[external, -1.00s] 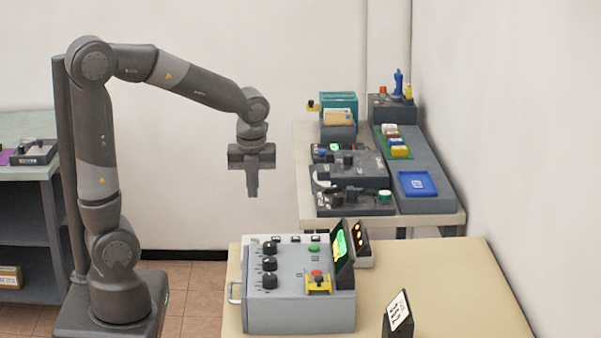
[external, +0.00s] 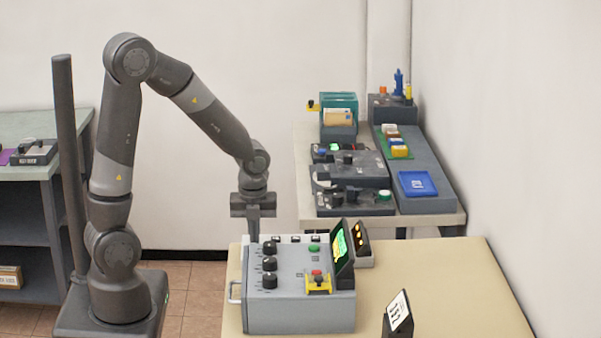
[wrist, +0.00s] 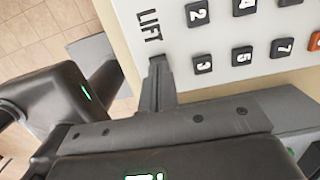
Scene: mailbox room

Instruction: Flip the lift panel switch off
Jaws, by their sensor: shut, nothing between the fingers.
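The white lift panel (wrist: 180,30) shows in the wrist view, with the label LIFT (wrist: 149,24) and several black numbered buttons (wrist: 242,56). In the external view the lift panel (external: 288,238) is mostly hidden behind the grey console. My gripper (external: 254,240) points down at the panel's left end, fingers shut and empty. In the wrist view my gripper's fingertips (wrist: 158,62) are at the panel's edge just below the LIFT label. Whether they touch it I cannot tell. No switch is clearly visible; the fingers may hide it.
A small sign (external: 399,312) stands on the beige table, whose right side is clear.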

